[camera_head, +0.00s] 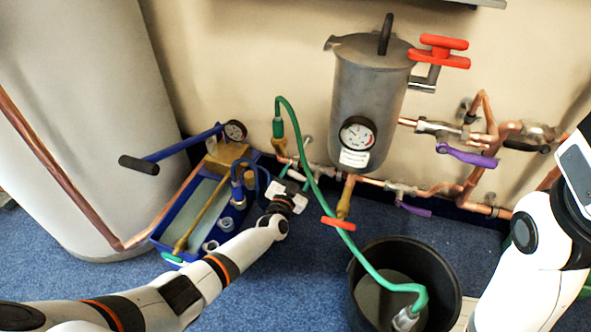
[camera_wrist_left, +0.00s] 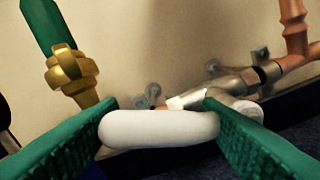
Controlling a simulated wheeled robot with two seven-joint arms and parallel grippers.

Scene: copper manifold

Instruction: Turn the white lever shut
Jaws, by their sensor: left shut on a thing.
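The white lever (camera_wrist_left: 158,128) lies across the middle of the left wrist view, rounded and roughly level, in front of a metal valve body (camera_wrist_left: 235,90) on the pipe. My left gripper (camera_head: 295,178) is at the low pipe run beside the wall. Its green ribbed fingers stand at either end of the lever in the wrist view and are shut on it. In the head view the lever (camera_head: 297,174) is small and partly hidden by the gripper. My right arm shows at the right edge of the head view; its gripper is out of view.
A green hose (camera_head: 322,195) runs close to the left gripper into a black bucket (camera_head: 357,304). A grey tank (camera_head: 365,95) with a red lever, gauge and purple-handled valves is on the right.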

